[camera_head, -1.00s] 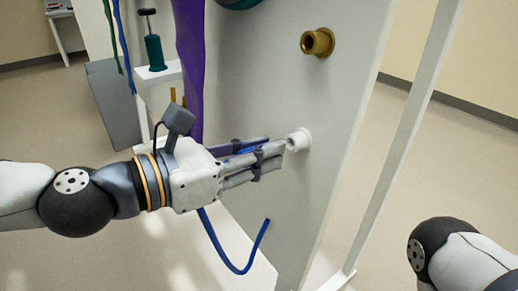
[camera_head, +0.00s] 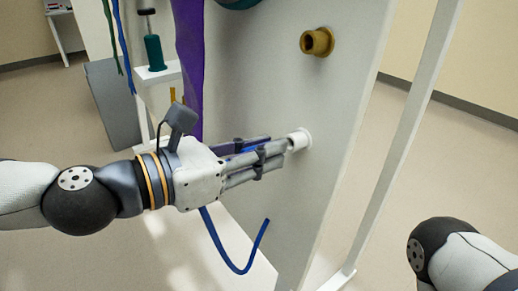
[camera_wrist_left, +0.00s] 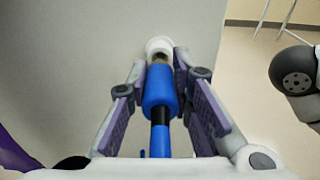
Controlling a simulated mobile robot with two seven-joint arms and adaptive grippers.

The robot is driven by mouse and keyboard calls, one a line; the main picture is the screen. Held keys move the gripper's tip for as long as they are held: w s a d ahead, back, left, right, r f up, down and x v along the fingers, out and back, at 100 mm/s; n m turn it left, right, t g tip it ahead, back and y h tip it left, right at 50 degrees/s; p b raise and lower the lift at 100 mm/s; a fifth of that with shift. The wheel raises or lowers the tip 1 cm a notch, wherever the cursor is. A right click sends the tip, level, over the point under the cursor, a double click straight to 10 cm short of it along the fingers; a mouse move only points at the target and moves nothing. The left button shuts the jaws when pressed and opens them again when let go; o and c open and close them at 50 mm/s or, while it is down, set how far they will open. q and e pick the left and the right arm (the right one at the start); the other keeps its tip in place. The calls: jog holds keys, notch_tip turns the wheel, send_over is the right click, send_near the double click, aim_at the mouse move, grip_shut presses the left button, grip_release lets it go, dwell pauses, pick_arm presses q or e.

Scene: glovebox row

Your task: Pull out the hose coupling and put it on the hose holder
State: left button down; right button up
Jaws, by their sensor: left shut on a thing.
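The hose coupling has a blue body (camera_wrist_left: 159,92) with a metal front end and a black rear section. In the left wrist view it lies between the two fingers of my left gripper (camera_wrist_left: 160,72). Its front end meets the white port (camera_wrist_left: 159,44) on the panel; how deep it sits is hidden. In the head view my left gripper (camera_head: 280,147) is shut on the coupling, with its fingertips close to the white port (camera_head: 300,138). A blue hose (camera_head: 238,268) hangs in a loop below. I cannot tell which fitting is the hose holder. My right gripper is out of view.
A brass-coloured fitting (camera_head: 317,42) sticks out of the pale panel (camera_head: 270,90) above the port. A purple strip (camera_head: 190,65) and a teal cylinder on a white block (camera_head: 155,53) stand to the left. A white post (camera_head: 405,140) rises right of the panel.

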pick_arm(q)
jog(key=shift+x, duration=1.4)
jog(key=c, duration=1.3)
grip_release()
jog(key=shift+d, duration=0.1)
jog(key=shift+c, duration=0.2)
jog(key=v, duration=0.7)
jog(key=shift+s+a+r, duration=0.1)
jog(key=shift+s+a, duration=0.05)
jog(key=shift+a, duration=0.05)
